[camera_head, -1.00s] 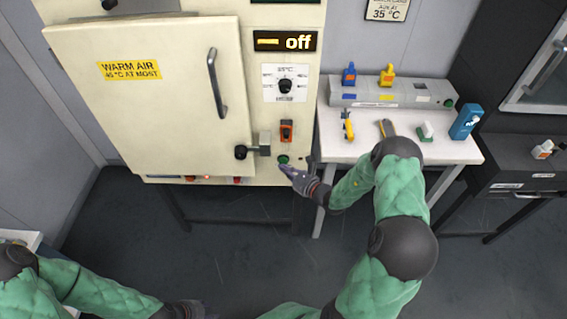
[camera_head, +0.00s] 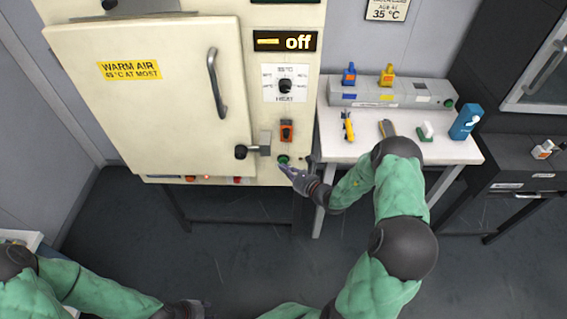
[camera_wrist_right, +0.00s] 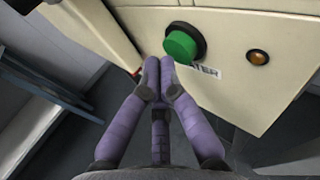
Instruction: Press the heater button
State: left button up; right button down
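The heater button is a green round button (camera_head: 283,160) low on the front of the cream oven cabinet. In the right wrist view the green button (camera_wrist_right: 181,46) sits in a dark ring, with a label ending in "TER" partly hidden below it. My right gripper (camera_head: 286,170) is just below the button in the head view. In the right wrist view its purple fingers (camera_wrist_right: 159,66) are together with nothing between them, close to the button's lower left. Contact cannot be told. My left gripper (camera_head: 190,309) is at the bottom edge, mostly cut off.
The display (camera_head: 285,41) reads "off". The oven door (camera_head: 150,120) is shut, with a handle and latch. An orange switch (camera_head: 287,131) is above the button, and an amber lamp (camera_wrist_right: 257,57) is beside it. A white bench (camera_head: 400,152) holds tools and bottles.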

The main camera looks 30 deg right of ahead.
jog(key=shift+w+d, duration=0.15)
jog(key=shift+w, duration=0.15)
jog(key=shift+w+d, duration=0.1)
jog(key=shift+w, duration=0.05)
dwell(0.5)
jog(key=shift+s+a, duration=0.3)
jog(key=shift+s, duration=0.25)
jog(key=shift+s+a+p, duration=0.35)
jog(key=shift+s+a, duration=0.15)
jog(key=shift+s, duration=0.35)
jog(key=shift+s+a+p, duration=0.35)
jog(key=shift+s+a, duration=0.2)
jog(key=shift+s, duration=0.3)
jog(key=shift+s+a+p, duration=0.35)
jog(key=shift+s+a, duration=0.15)
jog(key=shift+s, duration=0.35)
dwell(0.9)
